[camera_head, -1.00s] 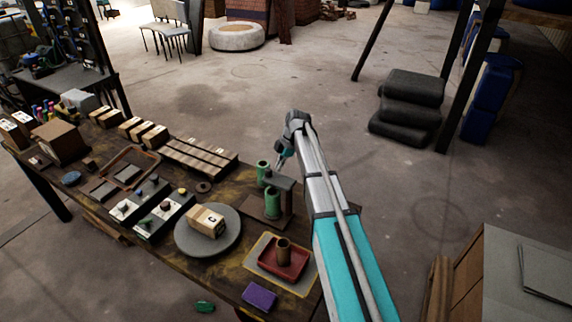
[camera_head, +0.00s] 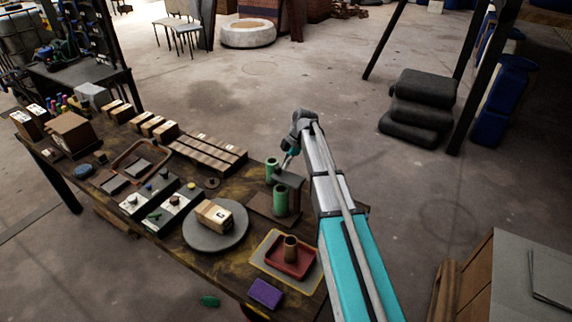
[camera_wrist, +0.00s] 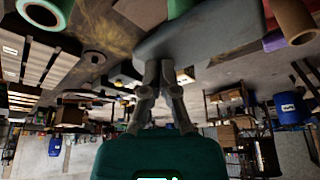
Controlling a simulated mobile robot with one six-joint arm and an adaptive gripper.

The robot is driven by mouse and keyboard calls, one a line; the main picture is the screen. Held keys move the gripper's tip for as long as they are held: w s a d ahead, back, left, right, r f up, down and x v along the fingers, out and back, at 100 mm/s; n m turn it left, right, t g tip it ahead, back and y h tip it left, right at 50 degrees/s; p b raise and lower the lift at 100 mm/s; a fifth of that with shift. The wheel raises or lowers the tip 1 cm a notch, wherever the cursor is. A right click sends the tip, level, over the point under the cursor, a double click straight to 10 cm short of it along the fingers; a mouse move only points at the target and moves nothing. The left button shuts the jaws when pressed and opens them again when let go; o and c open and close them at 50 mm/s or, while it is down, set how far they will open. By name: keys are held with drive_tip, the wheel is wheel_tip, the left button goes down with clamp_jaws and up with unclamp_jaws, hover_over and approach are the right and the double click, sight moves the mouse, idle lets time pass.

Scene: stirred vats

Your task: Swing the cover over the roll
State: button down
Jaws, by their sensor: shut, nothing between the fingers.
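Two upright green rolls with pale hollow cores stand at the right of the bench, a far one (camera_head: 271,169) and a near one (camera_head: 280,200). A grey block-like piece (camera_head: 293,193), seemingly the cover, stands beside the near roll. A smooth grey slab (camera_wrist: 205,27), likely the same piece, lies just beyond the fingertips in the wrist view. My gripper (camera_head: 286,164) is shut and empty close to the rolls; its fingertips (camera_wrist: 167,68) are together. I cannot tell whether they touch the slab.
A round grey plate (camera_head: 199,238) bears a box (camera_head: 214,213). A red tray (camera_head: 272,261) with a brown cup (camera_head: 291,246) and a purple block (camera_head: 265,292) are near the front edge. Open floor lies behind the bench.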

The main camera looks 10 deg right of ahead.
drive_tip(key=shift+s+a, duration=0.2)
drive_tip(key=shift+a, duration=0.15)
drive_tip(key=shift+s+a, duration=0.85)
drive_tip(key=shift+d, duration=0.1)
idle(0.6)
drive_tip(key=shift+w+d, duration=0.45)
drive_tip(key=w+d, duration=0.2)
drive_tip(key=p, duration=0.9)
approach(276, 177)
drive_tip(key=w+d+r, duration=0.3)
drive_tip(key=w, duration=0.1)
drive_tip(key=shift+w+d+r, duration=0.25)
drive_tip(key=shift+w+d, duration=0.1)
